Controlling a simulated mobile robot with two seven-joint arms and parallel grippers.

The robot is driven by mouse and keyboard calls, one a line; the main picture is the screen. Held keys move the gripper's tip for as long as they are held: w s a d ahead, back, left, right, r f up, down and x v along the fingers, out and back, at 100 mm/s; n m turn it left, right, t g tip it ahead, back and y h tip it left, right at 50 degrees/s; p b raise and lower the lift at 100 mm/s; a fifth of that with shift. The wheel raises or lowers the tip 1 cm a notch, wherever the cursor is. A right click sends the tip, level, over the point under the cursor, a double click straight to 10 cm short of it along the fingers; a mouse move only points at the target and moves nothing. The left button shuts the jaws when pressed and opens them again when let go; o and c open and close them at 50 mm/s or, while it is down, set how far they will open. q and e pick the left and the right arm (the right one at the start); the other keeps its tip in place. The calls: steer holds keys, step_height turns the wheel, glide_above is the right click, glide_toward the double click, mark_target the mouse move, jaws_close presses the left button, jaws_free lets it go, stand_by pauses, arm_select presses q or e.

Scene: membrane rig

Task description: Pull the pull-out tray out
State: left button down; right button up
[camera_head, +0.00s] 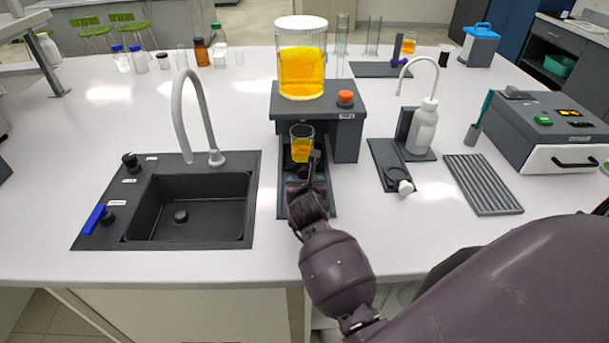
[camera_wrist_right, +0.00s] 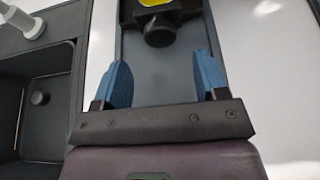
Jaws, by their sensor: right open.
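The membrane rig (camera_head: 345,135) is a dark grey box with a large jar of yellow liquid (camera_head: 302,75) on top. Its pull-out tray (camera_head: 283,205) extends from the box's front towards me, and a small beaker of yellow liquid (camera_head: 301,153) stands over its back part. In the right wrist view the grey tray floor (camera_wrist_right: 165,90) lies below my right gripper (camera_wrist_right: 161,70), whose blue fingers are apart with nothing between them. A dark round knob (camera_wrist_right: 159,33) is just ahead of the fingertips. In the head view my right gripper (camera_head: 306,172) is over the tray, partly hiding it. My left gripper is out of view.
A sink (camera_head: 185,205) with a curved tap is left of the tray. Right of it are a wash bottle (camera_head: 424,128) on a stand, a ribbed grey rack (camera_head: 483,183) and a grey instrument (camera_head: 550,130). White bench top lies clear in front of the tray.

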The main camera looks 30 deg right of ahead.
mark_target(304, 176)
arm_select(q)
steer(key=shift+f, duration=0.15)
arm_select(e)
steer(key=shift+x, duration=3.2)
jaws_close()
